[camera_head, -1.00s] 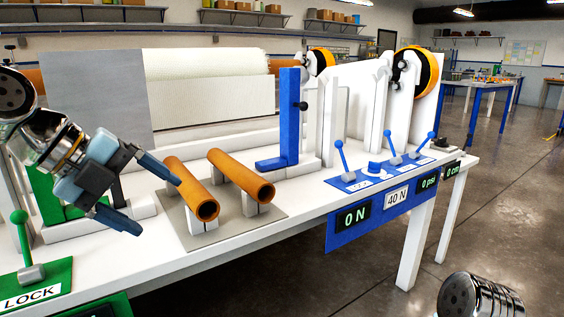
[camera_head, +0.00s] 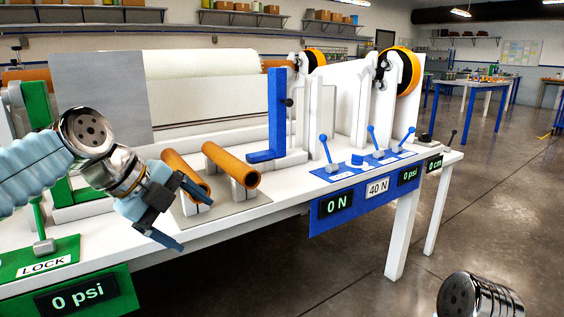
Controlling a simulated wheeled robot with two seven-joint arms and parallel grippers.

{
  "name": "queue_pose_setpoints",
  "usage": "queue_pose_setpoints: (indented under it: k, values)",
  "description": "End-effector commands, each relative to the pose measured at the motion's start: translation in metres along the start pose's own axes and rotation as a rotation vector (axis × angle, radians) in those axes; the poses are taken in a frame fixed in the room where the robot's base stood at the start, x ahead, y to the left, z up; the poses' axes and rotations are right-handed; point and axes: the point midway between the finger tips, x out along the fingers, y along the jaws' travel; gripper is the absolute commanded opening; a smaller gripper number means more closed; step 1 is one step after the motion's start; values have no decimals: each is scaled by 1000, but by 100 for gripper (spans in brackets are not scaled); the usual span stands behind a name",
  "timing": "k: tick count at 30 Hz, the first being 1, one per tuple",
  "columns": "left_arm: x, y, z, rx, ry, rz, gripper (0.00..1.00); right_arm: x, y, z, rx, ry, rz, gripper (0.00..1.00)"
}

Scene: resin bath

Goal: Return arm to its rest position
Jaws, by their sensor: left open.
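My left arm comes in from the left edge, and its gripper (camera_head: 190,218) hangs over the front edge of the white bench (camera_head: 272,200). Its two blue-grey fingers are spread apart with nothing between them. The gripper partly covers the left tube's near side. Of my right arm only a metal link (camera_head: 480,299) shows at the bottom right; its gripper is out of the picture.
A green LOCK panel (camera_head: 75,247) with a lever and a 0 psi display stands at the front left. A blue control panel (camera_head: 358,197) with levers and displays lines the front right. A blue upright bracket (camera_head: 277,115) rises behind the tubes.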

Motion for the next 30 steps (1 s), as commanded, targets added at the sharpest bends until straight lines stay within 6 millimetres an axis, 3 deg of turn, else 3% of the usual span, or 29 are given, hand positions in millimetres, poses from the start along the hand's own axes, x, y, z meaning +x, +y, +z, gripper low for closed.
queue_pose_setpoints:
  k: [7, 11, 15, 17, 21, 24, 27, 30]
  values:
    - [98, 14, 26, -314, -64, 73, 87, -2, -2, 0, -1, -1, -1, 43]
    - [172, 45, 44, -567, -115, 120, 87, -4, -3, 1, -2, -2, -2, 43]
    - [269, 116, 62, -944, -192, 174, 87, -6, -4, 1, -3, -3, -3, 43]
    - [306, 155, 64, -1115, -226, 193, 87, -7, -5, 1, -3, -4, -3, 43]
    - [372, 257, 49, -1536, -301, 228, 87, -9, -7, 2, -4, -5, -5, 43]
    - [399, 325, 22, -1832, -348, 246, 87, -11, -8, 2, -5, -6, -6, 43]
    - [411, 376, -9, -2089, -385, 259, 87, -12, -9, 2, -6, -7, -6, 43]
    - [414, 408, -35, -2277, -409, 266, 87, -13, -10, 3, -6, -8, -7, 43]
